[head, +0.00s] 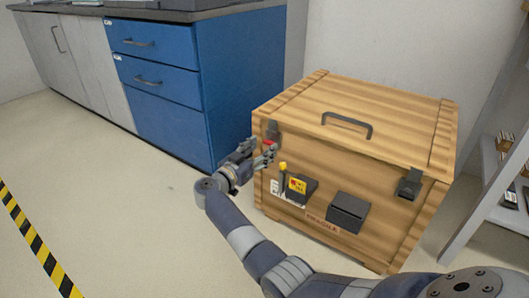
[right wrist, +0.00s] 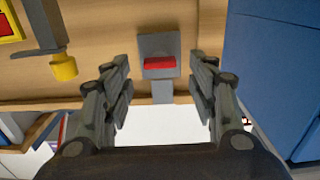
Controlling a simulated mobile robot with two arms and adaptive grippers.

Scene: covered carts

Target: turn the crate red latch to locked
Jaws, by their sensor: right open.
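The wooden crate (head: 340,190) stands on the floor with its lid shut. Its red latch (head: 267,143) is at the upper left of the front face, partly hidden by my right gripper (head: 258,158). In the right wrist view the latch's red tab (right wrist: 160,63) lies crosswise on a grey plate. My right gripper (right wrist: 164,95) is open, its fingers on either side of the latch, with gaps between and nothing held. I cannot tell whether the fingertips touch the crate. My left gripper is not in view.
A yellow-tipped lever (head: 283,167) and a dark box (head: 348,212) sit on the crate front. A second black latch (head: 409,184) is at the right. A blue drawer cabinet (head: 200,85) stands close behind left; a shelf (head: 495,170) is at right. The left floor is clear.

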